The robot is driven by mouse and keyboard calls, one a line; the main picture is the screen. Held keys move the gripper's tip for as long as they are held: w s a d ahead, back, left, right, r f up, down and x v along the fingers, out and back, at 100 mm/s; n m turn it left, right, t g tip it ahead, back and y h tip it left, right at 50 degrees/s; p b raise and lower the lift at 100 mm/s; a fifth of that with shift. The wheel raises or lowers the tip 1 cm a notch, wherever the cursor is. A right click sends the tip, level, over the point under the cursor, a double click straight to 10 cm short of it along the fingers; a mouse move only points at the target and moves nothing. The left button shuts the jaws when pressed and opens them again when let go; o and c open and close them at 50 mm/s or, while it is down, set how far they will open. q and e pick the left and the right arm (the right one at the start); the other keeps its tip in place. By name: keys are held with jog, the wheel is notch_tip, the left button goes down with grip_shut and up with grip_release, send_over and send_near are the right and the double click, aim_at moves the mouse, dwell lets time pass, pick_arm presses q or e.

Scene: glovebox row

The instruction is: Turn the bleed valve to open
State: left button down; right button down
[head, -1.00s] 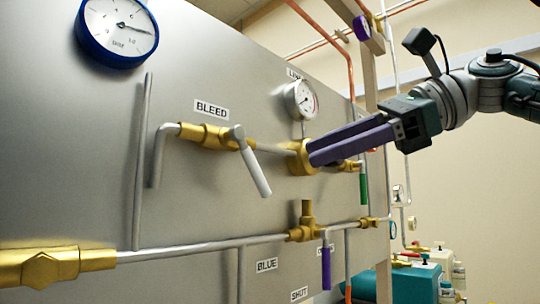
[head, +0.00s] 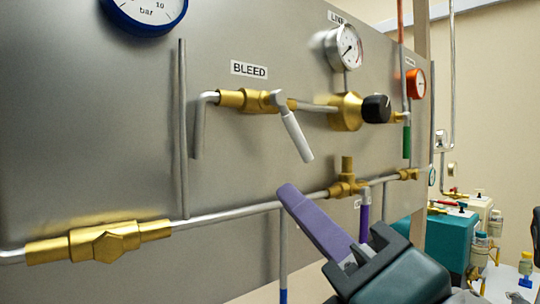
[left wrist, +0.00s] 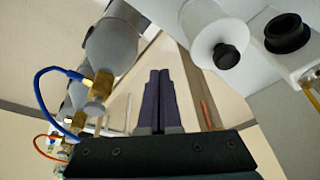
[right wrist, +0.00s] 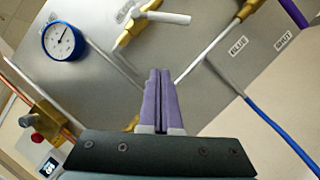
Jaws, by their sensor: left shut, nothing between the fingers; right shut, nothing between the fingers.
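The bleed valve's white lever (head: 296,135) sits on a brass body (head: 246,99) under the BLEED label (head: 249,69). The lever slants down and to the right, across the line of the pipe. In the right wrist view the white lever (right wrist: 165,18) shows near the top, above my fingers. My right gripper (head: 287,192) is shut and empty, below the lever and apart from it. Its closed fingers also show in the right wrist view (right wrist: 159,74). My left gripper (left wrist: 159,74) is shut and empty, seen only in the left wrist view, away from the panel.
A brass regulator (head: 347,111) with a black knob (head: 376,108) and a gauge (head: 343,47) stand right of the lever. A long horizontal pipe (head: 235,214) with brass fittings runs below. Grey cylinders (left wrist: 113,45) stand near my left gripper. Bare panel lies between lever and lower pipe.

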aim_at(293, 128)
jog(key=w+r+m+h+p, duration=0.1)
jog(key=w+r+p, duration=0.2)
jog(key=w, duration=0.5)
jog(key=shift+w+d+r+h+p, duration=0.4)
jog(key=shift+d+p, duration=0.05)
dwell(0.3)
jog(key=shift+w+d+b, duration=0.15)
jog(key=shift+b, duration=0.25)
